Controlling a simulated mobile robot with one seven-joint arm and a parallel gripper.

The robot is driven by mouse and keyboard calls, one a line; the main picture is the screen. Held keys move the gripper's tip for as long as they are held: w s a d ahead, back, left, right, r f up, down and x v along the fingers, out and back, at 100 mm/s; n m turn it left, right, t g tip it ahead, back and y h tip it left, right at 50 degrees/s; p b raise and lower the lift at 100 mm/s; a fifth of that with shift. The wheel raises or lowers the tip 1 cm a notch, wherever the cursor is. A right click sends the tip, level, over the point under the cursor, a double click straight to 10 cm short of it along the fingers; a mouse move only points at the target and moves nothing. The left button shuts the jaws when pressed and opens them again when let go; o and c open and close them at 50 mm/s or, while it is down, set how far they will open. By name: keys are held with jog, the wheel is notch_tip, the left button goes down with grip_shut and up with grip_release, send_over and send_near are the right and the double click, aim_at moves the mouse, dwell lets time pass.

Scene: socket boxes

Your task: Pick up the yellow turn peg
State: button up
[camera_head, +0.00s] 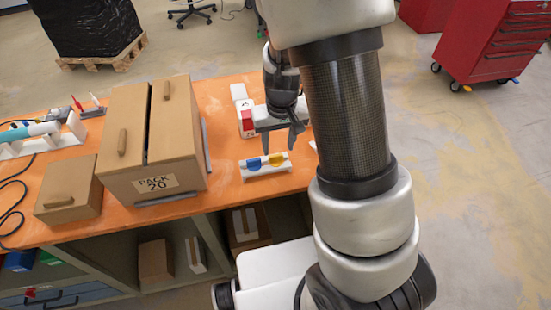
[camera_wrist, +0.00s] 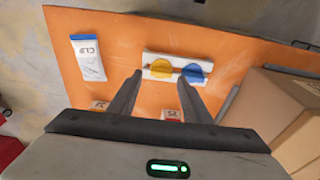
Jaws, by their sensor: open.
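The yellow turn peg (camera_head: 277,160) sits on a white block (camera_head: 266,172) near the table's front edge, to the right of a blue peg (camera_head: 254,164). In the wrist view the yellow peg (camera_wrist: 160,69) is left of the blue one (camera_wrist: 194,73) on the same white block (camera_wrist: 175,59). My gripper (camera_head: 279,150) is open and empty, pointing down beside the block on its far side. In the wrist view its fingertips (camera_wrist: 160,77) are spread, with the yellow peg showing in the gap between them. I cannot tell the exact height above the block.
A large cardboard box marked PACK 20 (camera_head: 165,150) stands left of the block, with a smaller box (camera_head: 68,190) beyond it. A white item with a red part (camera_head: 247,122) lies behind the block. A white CLIP packet (camera_wrist: 88,57) lies on the orange table (camera_wrist: 118,35).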

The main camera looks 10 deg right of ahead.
aim_at(276, 155)
jog(key=shift+w+a+f, duration=0.1)
jog(key=shift+w+f, duration=0.1)
jog(key=shift+f, duration=0.75)
jog(key=shift+w+f, duration=0.2)
jog(key=shift+f, duration=0.8)
jog(key=shift+w+a+f, duration=0.1)
jog(key=shift+w+f, duration=0.1)
jog(key=shift+f, duration=0.75)
jog(key=c, duration=0.8)
